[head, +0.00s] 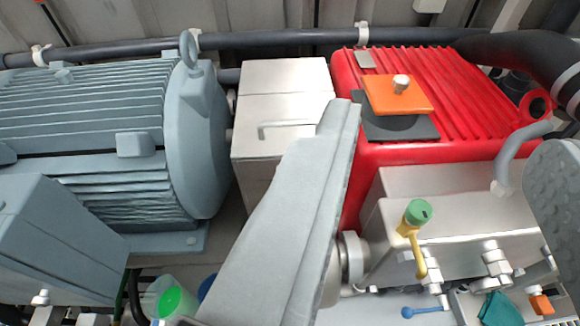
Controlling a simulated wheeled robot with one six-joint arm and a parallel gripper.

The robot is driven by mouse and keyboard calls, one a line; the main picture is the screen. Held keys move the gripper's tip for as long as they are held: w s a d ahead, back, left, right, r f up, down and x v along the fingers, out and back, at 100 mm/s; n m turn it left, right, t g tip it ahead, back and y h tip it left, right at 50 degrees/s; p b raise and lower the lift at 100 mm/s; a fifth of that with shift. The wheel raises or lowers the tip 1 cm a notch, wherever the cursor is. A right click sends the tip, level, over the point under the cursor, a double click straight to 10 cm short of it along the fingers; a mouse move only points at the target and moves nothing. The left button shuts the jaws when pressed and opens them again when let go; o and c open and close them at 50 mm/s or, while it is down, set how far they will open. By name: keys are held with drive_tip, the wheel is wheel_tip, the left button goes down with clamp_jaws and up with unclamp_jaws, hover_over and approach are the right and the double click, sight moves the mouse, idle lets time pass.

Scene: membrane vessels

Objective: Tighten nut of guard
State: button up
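A pale metal box-shaped cover (283,76) with a small handle (286,127) stands between the grey motor and the red housing. It looks like the guard, but I cannot make out a nut on it. A silvery nut-like knob (401,83) stands on an orange plate (385,98) on top of the red housing. My gripper (445,140) is open and empty, in front of the machinery. Its long grey left finger hides part of the cover's lower right and the red housing's left side. Its dotted right finger is cut off by the right edge.
The finned grey motor (90,130) fills the left. The ribbed red housing (460,90) is at upper right. Dark pipes (280,40) run along the back wall. A yellow valve with a green cap (418,213) and small fittings are at lower right. A green-capped container (175,302) is at lower left.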

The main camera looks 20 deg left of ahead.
drive_tip(key=w+a+f+n+g, duration=0.4)
drive_tip(key=w+a+g, duration=0.3)
drive_tip(key=w, duration=0.4)
drive_tip(key=w+a+f+n+g, duration=0.3)
drive_tip(key=w+a+f+g, duration=0.15)
drive_tip(key=w+g, duration=0.5)
drive_tip(key=shift+t, duration=0.25)
drive_tip(key=f, duration=1.1)
drive_tip(key=w+f, duration=0.1)
drive_tip(key=f, duration=0.4)
drive_tip(key=shift+a+f, duration=0.2)
drive_tip(key=shift+a, duration=0.1)
drive_tip(key=c, duration=1)
